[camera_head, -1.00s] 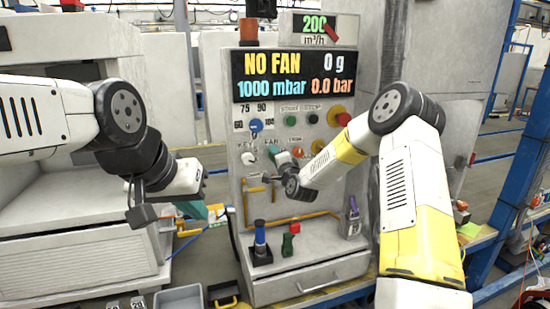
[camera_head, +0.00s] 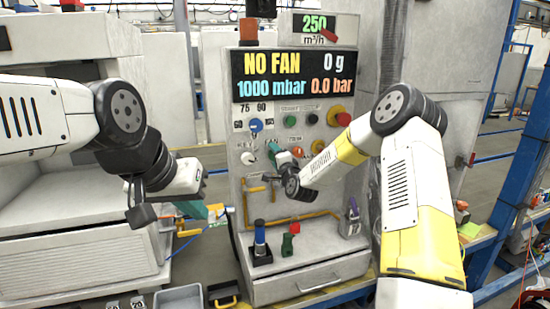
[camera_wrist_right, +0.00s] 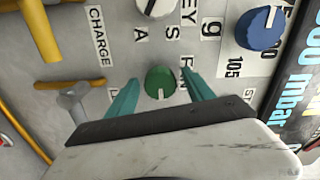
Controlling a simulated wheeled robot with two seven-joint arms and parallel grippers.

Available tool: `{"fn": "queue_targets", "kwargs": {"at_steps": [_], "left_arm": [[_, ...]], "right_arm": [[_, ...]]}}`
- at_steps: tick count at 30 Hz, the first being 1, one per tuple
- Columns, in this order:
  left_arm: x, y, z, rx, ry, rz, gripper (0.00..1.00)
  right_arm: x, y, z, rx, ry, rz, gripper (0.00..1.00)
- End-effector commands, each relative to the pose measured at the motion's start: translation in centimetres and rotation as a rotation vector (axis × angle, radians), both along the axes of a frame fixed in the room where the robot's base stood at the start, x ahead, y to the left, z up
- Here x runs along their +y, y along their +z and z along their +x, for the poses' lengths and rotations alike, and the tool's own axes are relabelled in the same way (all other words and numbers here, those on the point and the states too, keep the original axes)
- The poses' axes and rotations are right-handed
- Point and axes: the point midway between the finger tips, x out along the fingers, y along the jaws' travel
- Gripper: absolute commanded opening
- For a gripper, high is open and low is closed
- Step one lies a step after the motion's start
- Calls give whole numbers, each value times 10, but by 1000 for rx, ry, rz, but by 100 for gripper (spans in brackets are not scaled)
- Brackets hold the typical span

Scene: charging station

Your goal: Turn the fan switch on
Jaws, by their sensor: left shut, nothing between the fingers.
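The fan switch is a green round knob (camera_wrist_right: 160,82) on the grey panel, beside a partly hidden label that seems to read FAN. It also shows in the head view (camera_head: 274,150), partly behind my right gripper. My right gripper (camera_wrist_right: 161,78) is open, with one teal finger on each side of the knob and visible gaps to it. My left gripper (camera_head: 203,211) is shut and empty, low to the left of the panel. The display (camera_head: 293,77) reads NO FAN, 0 g, 1000 mbar and 0.0 bar.
A blue knob (camera_wrist_right: 260,28) and a white knob (camera_wrist_right: 156,6) are close to the green one. A grey lever (camera_wrist_right: 77,103) and yellow pipes (camera_wrist_right: 20,140) lie left of my right gripper. Orange and red-on-yellow buttons (camera_head: 340,117) are right of it on the panel.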

Motion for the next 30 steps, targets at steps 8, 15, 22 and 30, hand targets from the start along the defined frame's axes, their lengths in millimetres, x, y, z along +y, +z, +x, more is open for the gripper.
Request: {"fn": "queue_targets", "kwargs": {"at_steps": [8, 15, 22, 30], "left_arm": [[0, 0, 0, 0, 0, 0, 0], [0, 0, 0, 0, 0, 0, 0], [0, 0, 0, 0, 0, 0, 0], [0, 0, 0, 0, 0, 0, 0]], "right_arm": [[-6, 0, -17, 1, 0, -1, 61], [-19, 0, -56, 2, 0, -1, 61], [-24, 0, -74, 1, -1, 0, 61], [-24, 0, -74, 0, 0, 0, 61]]}}
